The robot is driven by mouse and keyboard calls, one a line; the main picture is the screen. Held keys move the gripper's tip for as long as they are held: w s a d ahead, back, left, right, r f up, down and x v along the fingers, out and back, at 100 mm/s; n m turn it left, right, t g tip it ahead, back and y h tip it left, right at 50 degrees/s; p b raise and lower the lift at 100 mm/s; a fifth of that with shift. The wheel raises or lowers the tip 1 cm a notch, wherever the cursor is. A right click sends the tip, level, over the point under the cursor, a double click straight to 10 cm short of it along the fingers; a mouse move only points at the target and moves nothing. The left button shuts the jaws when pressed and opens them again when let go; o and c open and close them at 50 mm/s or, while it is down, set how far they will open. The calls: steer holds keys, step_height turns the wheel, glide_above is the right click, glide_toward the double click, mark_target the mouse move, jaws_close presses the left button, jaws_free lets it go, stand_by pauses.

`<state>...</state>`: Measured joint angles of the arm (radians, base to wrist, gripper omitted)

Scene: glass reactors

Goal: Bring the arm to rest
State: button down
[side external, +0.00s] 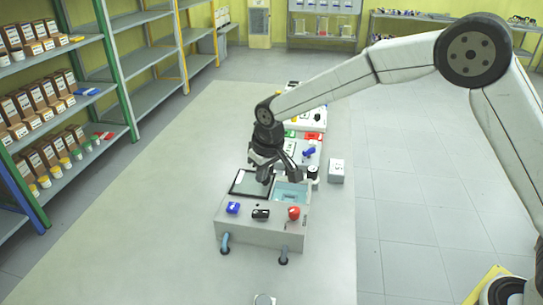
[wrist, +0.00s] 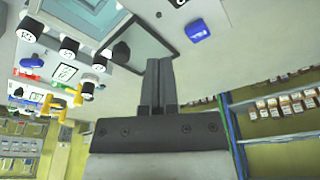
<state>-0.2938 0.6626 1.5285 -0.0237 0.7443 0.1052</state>
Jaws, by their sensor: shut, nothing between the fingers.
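My gripper (side external: 265,178) hangs at the end of my arm, pointing down over the top of a white-grey bench unit (side external: 262,235). It is near the edge between a dark-framed panel (side external: 243,186) and a light-blue basin (side external: 291,192). In the wrist view, the two fingers of my gripper (wrist: 160,62) are together with nothing between them. I cannot tell whether the fingertips touch the unit's surface.
A blue block (side external: 232,208), a black part (side external: 261,214) and a red knob (side external: 294,213) sit on the unit's front. A white box (side external: 336,170) stands to the right. Shelves (side external: 50,125) with boxes line the left; the right floor is clear.

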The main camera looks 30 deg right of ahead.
steer(key=s+d, duration=0.5)
steer(key=s, duration=0.3)
steer(key=s+d+m, duration=0.1)
steer(key=s+d, duration=0.4)
steer(key=s, duration=0.3)
steer(key=s+d+f+m, duration=0.1)
steer(key=s+d, duration=0.4)
steer(key=s, duration=0.3)
steer(key=shift+s+d, duration=0.3)
steer(key=shift+w, duration=0.1)
